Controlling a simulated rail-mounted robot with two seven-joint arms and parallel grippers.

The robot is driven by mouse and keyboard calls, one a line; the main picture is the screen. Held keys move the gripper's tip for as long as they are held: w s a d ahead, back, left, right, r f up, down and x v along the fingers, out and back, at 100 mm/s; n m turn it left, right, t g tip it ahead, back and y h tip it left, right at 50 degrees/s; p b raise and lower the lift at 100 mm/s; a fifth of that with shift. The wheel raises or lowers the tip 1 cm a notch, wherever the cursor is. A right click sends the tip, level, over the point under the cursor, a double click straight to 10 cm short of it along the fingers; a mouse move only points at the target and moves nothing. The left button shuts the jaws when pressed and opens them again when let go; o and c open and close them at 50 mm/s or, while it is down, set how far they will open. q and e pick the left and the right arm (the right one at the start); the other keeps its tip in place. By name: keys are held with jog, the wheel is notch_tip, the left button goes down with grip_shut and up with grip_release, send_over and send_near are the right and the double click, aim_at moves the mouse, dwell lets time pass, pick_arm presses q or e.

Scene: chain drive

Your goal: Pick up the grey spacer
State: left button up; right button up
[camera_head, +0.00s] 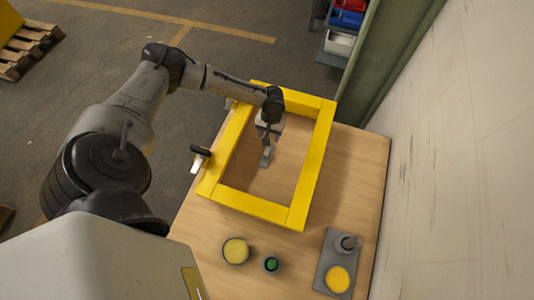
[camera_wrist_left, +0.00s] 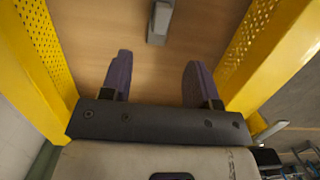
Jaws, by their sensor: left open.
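The grey spacer (camera_head: 266,157) is a small grey block lying on the wooden table inside the yellow frame. In the left wrist view the spacer (camera_wrist_left: 160,22) is at the top edge, partly cut off, beyond the fingertips and roughly in line with the gap between them. My left gripper (camera_head: 268,138) points down inside the frame, above and close to the spacer. In the wrist view its two dark fingers (camera_wrist_left: 158,72) are wide apart with only bare table between them. My right gripper is not in view.
The yellow frame (camera_head: 316,160) surrounds my left gripper. A black-handled piece (camera_head: 200,151) sits at its left edge. A yellow-topped round part (camera_head: 236,250) and a green-topped one (camera_head: 271,264) stand in front. A grey plate (camera_head: 322,272) carries a grey post and a yellow disc.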

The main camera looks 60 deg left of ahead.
aim_at(267, 151)
pick_arm(q)
jog(key=f, duration=0.6)
jog(key=shift+s+d+f, duration=0.2)
jog(key=shift+s+d, duration=0.1)
jog(key=shift+d, duration=0.05)
jog(key=shift+s+d+f+b, duration=0.1)
jog(key=shift+s+f+b, duration=0.1)
jog(key=shift+f, duration=1.15)
jog(key=shift+s+f+b, duration=0.2)
jog(key=shift+f, duration=1.1)
grip_shut()
